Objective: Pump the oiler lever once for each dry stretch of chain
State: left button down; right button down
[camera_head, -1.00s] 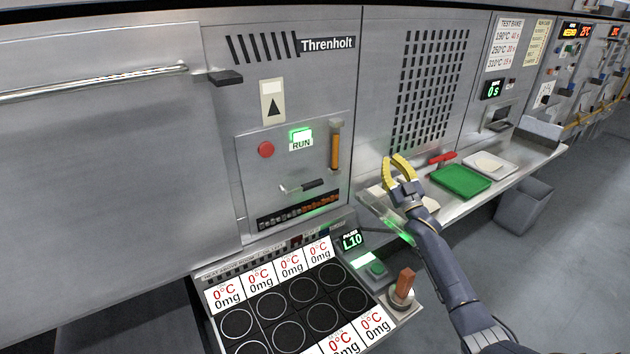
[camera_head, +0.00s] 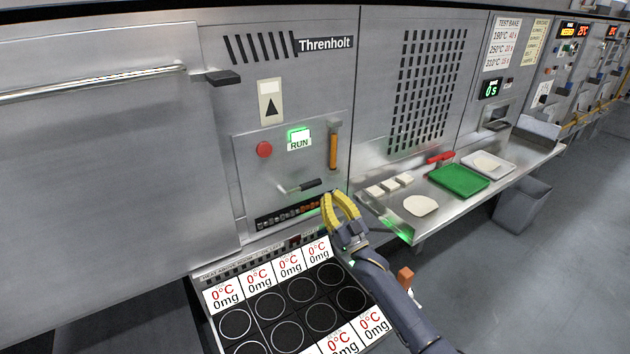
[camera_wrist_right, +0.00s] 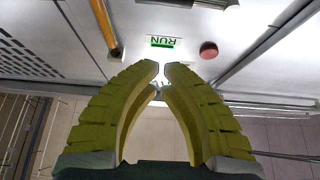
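A black-handled lever (camera_head: 311,184) on a metal arm sticks out of the Threnholt panel. An upright amber bar (camera_head: 334,152) with a dark top is mounted to its upper right. I cannot tell for sure which is the oiler lever. Below is a dark slot (camera_head: 270,221) showing the chain, with dark links at left and rusty-brown ones towards the right. My right gripper (camera_head: 333,195) is in front of the slot's right end, hiding it, just below and right of the black handle. Its yellow fingertips (camera_wrist_right: 161,66) nearly meet, with nothing seen held. My left gripper is out of view.
A green RUN light (camera_head: 299,138) and red button (camera_head: 264,149) sit above the lever. The tray of dark round plates (camera_head: 268,305) juts out below. A steel shelf (camera_head: 440,216) at right holds white blocks, a pale disc and a green tray (camera_head: 458,180).

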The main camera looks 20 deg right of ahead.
notch_tip(320, 180, up, 5)
send_over(300, 186)
jog(key=s+d, duration=0.2)
jog(key=d, duration=0.3)
jog(key=shift+w+a+f, duration=0.1)
jog(key=shift+w+f, duration=0.1)
jog(key=shift+f, duration=0.45)
jog(key=shift+w+a+f, duration=0.15)
jog(key=shift+f, duration=0.45)
jog(key=shift+w+a+f, duration=0.1)
jog(key=shift+w+f, duration=0.1)
jog(key=shift+f, duration=0.45)
jog(key=shift+f+m, duration=0.15)
jog(key=shift+m, duration=0.15)
